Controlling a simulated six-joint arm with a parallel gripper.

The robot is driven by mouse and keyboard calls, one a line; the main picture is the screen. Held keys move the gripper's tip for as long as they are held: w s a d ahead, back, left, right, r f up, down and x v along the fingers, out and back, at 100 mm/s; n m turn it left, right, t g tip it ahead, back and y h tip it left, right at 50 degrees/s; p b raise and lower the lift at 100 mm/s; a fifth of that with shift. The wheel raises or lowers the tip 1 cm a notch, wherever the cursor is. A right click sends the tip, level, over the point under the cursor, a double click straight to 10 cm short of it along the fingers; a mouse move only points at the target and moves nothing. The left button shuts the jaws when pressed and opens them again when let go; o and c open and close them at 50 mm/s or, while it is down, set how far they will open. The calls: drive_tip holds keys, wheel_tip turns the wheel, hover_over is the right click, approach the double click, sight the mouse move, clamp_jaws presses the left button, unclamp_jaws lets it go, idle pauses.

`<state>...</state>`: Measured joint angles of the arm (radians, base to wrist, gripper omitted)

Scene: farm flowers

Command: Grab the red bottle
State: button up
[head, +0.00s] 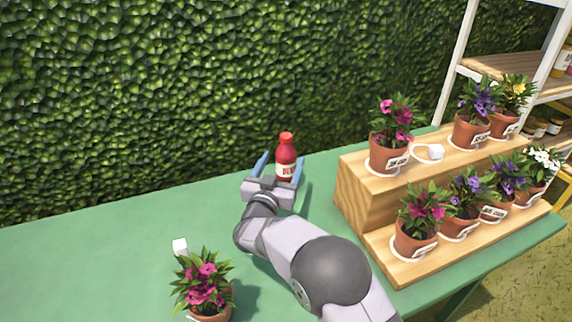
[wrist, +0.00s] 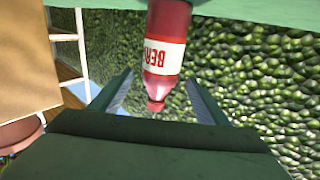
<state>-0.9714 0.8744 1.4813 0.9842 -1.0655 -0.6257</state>
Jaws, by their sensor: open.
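The red bottle (head: 286,160) stands upright near the back edge of the green table, with a white label and a red cap. My gripper (head: 279,165) is open, with one finger on each side of the bottle in the head view. In the wrist view the bottle (wrist: 165,50) appears upside down, between the two fingers of my gripper (wrist: 158,88). The bottle's lower part is partly hidden by my gripper in the head view.
A wooden two-step stand (head: 365,205) with several potted flowers is to the right of the bottle. The green table (head: 90,250) is clear at left. A hedge (head: 200,80) rises behind.

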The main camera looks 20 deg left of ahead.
sight(286, 135)
drive_tip(key=shift+w+a+f, duration=0.1)
drive_tip(key=shift+w+a, duration=0.05)
drive_tip(key=shift+w, duration=0.9)
drive_tip(key=shift+w+a, duration=0.15)
drive_tip(key=shift+w, duration=0.9)
drive_tip(key=c, duration=1.3)
drive_tip(key=shift+c, duration=0.9)
drive_tip(key=shift+r+p, duration=0.6)
drive_tip(key=shift+r, duration=4.6)
